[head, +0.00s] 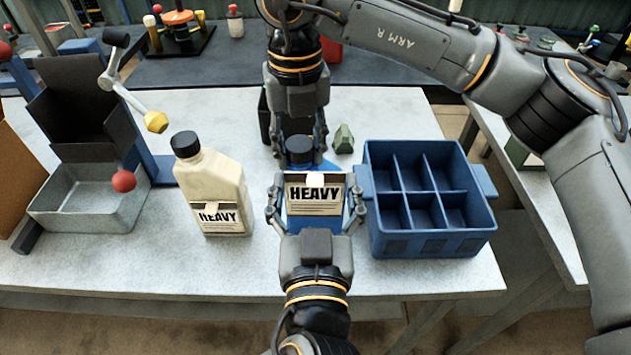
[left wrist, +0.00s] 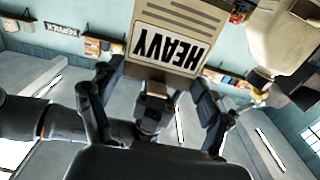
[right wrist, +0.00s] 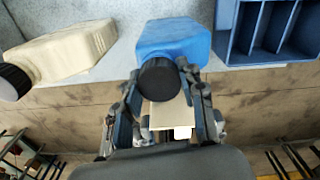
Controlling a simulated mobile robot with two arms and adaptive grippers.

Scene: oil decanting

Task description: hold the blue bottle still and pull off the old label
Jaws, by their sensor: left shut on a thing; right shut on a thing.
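The blue bottle (right wrist: 175,38) stands on the table, with a black cap (head: 299,147). My right gripper (head: 300,158) reaches it from the far side and is shut at its neck, just under the cap. The old label (head: 314,199), a tan panel reading HEAVY, is on the side of the bottle towards me and hides most of it in the head view. My left gripper (head: 315,207) comes from the near side and is shut on the label, one finger at each side edge. The label fills the top of the left wrist view (left wrist: 170,45). I cannot tell any gap behind it.
A cream bottle (head: 218,182), also labelled HEAVY, stands left of the blue one. A blue divided crate (head: 432,244) stands close on the right. A metal tray (head: 75,212) with a lever stand is at far left. A small green object (head: 343,139) lies behind.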

